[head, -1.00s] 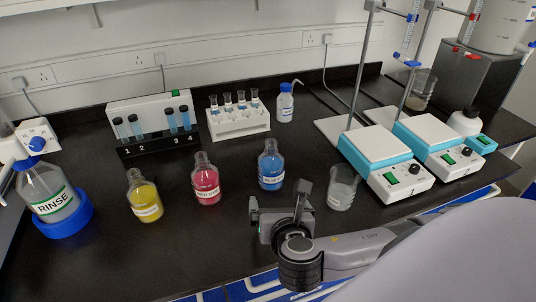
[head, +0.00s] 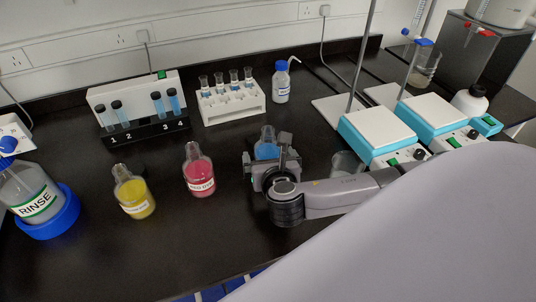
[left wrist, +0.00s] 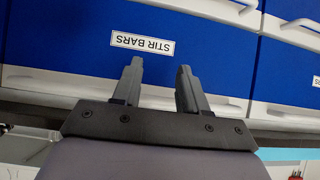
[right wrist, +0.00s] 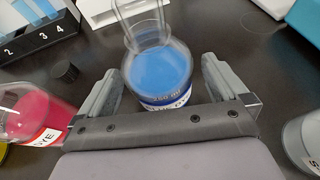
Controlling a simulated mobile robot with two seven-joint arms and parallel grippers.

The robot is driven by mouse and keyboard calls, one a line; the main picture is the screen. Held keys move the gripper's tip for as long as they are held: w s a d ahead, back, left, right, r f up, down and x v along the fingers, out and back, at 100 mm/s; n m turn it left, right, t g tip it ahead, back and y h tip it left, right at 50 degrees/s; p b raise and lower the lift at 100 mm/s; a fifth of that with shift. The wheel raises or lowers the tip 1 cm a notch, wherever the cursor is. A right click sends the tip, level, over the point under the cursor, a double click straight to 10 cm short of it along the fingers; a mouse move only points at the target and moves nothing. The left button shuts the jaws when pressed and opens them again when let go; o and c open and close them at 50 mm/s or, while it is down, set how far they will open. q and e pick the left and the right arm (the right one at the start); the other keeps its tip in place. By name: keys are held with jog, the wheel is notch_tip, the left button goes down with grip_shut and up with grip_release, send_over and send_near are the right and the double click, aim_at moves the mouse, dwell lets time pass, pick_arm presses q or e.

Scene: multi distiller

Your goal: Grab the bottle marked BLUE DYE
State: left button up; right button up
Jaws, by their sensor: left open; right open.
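The bottle with blue liquid (head: 266,150) stands on the black bench, partly hidden behind my right gripper (head: 271,160) in the head view. In the right wrist view the blue bottle (right wrist: 160,72) shows between the two open fingers of my right gripper (right wrist: 158,85). A white label is on its lower front, too blurred to read fully. I cannot tell whether a finger touches the glass. My left gripper (left wrist: 155,85) is open and empty in front of a blue drawer front (left wrist: 70,45) labelled STIR BARS. It is not in the head view.
A red bottle (head: 198,172) and a yellow bottle (head: 133,193) stand left of the blue one. A beaker (head: 346,164) stands close to its right, partly behind my arm. A tube rack (head: 230,108) and hotplates (head: 380,135) are farther back.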

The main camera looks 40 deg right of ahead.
jog(key=shift+w+d+f, duration=0.3)
jog(key=shift+w, duration=0.3)
jog(key=shift+r, duration=0.1)
jog(key=c, duration=1.4)
